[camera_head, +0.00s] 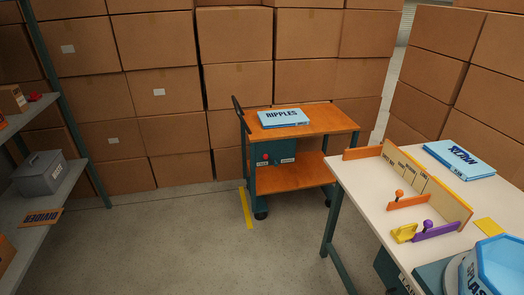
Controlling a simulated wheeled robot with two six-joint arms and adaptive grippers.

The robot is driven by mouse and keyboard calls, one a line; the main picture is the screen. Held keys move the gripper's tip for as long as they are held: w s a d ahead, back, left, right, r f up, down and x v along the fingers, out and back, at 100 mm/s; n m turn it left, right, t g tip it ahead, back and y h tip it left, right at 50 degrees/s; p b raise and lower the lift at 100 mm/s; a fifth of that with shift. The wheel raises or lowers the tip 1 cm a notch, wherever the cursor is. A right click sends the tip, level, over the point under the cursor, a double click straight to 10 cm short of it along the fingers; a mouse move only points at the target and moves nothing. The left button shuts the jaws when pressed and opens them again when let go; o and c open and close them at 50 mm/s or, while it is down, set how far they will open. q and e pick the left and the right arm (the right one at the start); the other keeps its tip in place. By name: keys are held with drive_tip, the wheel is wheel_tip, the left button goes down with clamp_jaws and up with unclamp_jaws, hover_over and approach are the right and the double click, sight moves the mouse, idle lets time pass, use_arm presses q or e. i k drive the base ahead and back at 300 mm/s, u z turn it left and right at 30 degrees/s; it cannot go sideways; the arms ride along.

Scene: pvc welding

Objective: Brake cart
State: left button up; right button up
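The cart (335,118) stands on the floor near the middle, against the stacked cartons. It has an orange top, an orange lower shelf (292,176), a dark handle (238,108) at its left and dark castors (261,215). A teal box (275,148) under its top carries a red round knob or button (265,157) and small labels too small to read for certain. A light blue pack marked RIPPLES (284,118) lies on the cart top. Neither of my grippers is in view.
A white worktable (360,185) stands at the right, with an orange-edged rack, a blue pack (460,160) and a blue tub (500,265). Shelving (40,225) with a grey case (40,173) is at the left. A yellow strip (246,208) lies beside the cart. Floor in front is clear.

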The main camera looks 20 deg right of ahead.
sight(265, 156)
drive_tip(key=z, duration=0.15)
drive_tip(key=i, duration=1.55)
drive_tip(key=z, duration=0.45)
drive_tip(key=i, duration=0.95)
drive_tip(key=z, duration=0.55)
